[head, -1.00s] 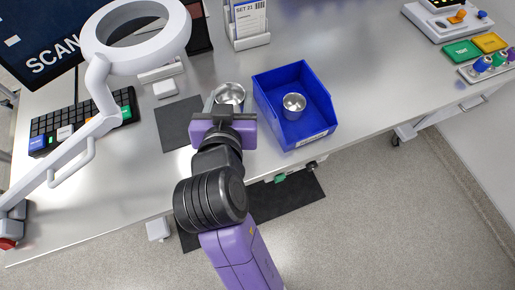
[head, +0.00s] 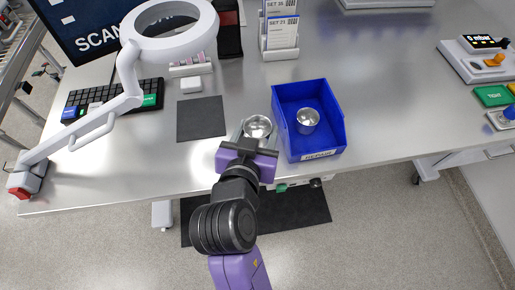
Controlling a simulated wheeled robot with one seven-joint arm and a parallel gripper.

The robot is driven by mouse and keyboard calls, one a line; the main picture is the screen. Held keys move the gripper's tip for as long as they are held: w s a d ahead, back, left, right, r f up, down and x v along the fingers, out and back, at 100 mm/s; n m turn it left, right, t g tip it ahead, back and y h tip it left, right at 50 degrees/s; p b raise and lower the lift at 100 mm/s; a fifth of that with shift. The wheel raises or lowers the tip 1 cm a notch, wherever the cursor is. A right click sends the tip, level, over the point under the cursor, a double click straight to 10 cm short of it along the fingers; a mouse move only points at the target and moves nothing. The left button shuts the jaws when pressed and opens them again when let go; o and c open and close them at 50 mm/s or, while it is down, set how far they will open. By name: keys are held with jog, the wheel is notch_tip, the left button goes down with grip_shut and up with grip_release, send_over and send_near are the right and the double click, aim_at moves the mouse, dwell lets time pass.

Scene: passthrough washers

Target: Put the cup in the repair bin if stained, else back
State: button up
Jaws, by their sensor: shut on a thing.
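A shiny metal cup (head: 258,127) is between the fingers of my gripper (head: 257,130), seen from above with its open top showing. My gripper is shut on it, near the table's front edge, just left of the bin. The blue bin (head: 329,137) has a front label reading REPAIR. A second metal cup (head: 307,119) sits inside that bin. I cannot tell from this view whether the held cup is stained. Part of the cup's near side is hidden by my gripper.
A dark mat (head: 201,119) lies bare to the left of the held cup. A ring lamp (head: 170,47) arches over the left side, near a keyboard (head: 108,98). A card holder (head: 279,37) stands behind the bin. Open table lies right of the bin.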

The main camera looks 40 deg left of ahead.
notch_tip(320, 180, down, 9)
jog(key=shift+r, duration=0.15)
dwell(0.4)
jog(key=shift+f, duration=0.2)
jog(key=o, duration=1.4)
jog(key=shift+c, duration=0.2)
jog(key=shift+r, duration=0.2)
jog(key=shift+s, duration=0.15)
jog(key=b+v, duration=0.1)
jog(key=v, duration=1.1)
